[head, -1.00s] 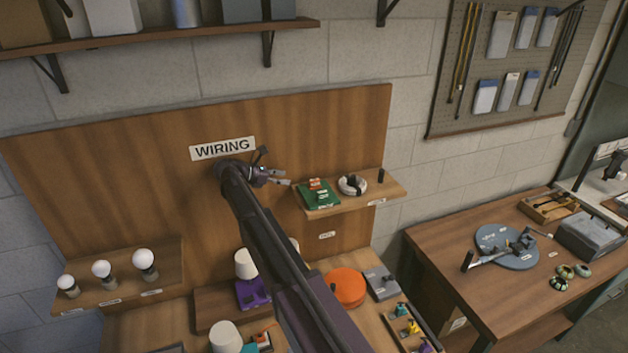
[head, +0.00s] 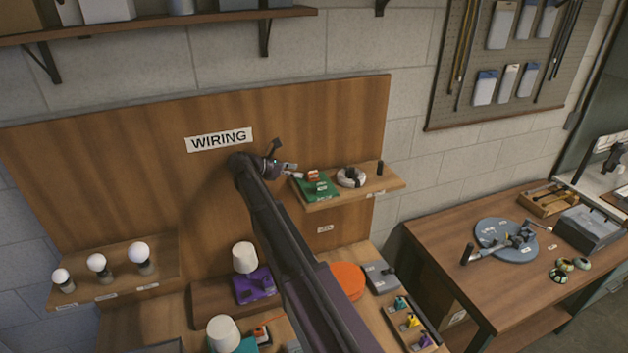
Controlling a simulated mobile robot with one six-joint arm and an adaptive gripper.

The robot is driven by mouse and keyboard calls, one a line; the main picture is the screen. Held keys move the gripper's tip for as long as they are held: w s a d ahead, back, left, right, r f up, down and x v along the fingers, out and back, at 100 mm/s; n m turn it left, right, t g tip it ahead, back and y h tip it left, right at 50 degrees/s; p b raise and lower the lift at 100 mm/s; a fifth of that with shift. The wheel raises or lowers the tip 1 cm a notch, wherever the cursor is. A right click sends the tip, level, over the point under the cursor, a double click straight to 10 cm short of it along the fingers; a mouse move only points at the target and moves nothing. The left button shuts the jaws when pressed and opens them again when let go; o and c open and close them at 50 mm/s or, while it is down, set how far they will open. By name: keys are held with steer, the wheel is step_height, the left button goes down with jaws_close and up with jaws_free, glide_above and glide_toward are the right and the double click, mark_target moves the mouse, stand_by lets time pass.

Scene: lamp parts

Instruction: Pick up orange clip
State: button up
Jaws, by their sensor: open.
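A small orange-red piece (head: 313,175), which looks like the orange clip, sits at the back of a green board (head: 322,193) on the right wall shelf. Its exact shape is too small to make out. My gripper (head: 295,171) is at the left end of that shelf, just left of the orange piece, pointing right at it. Its jaws are open and appear empty. Whether a fingertip touches the piece cannot be told.
The shelf (head: 393,186) also holds a white coil (head: 351,178) and a black peg (head: 380,167). Below are an orange disc (head: 347,280), a grey box (head: 381,275), a tray of coloured clips (head: 410,322) and white lamp shades (head: 245,257). Bulbs (head: 139,252) stand on the left shelf.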

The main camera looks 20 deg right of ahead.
mark_target(317, 177)
steer(key=shift+b+x, duration=0.35)
steer(key=shift+x, duration=1.25)
steer(key=shift+s+b+x, duration=0.2)
steer(key=shift+b+x, duration=0.65)
steer(key=shift+x, duration=1.75)
jaws_close()
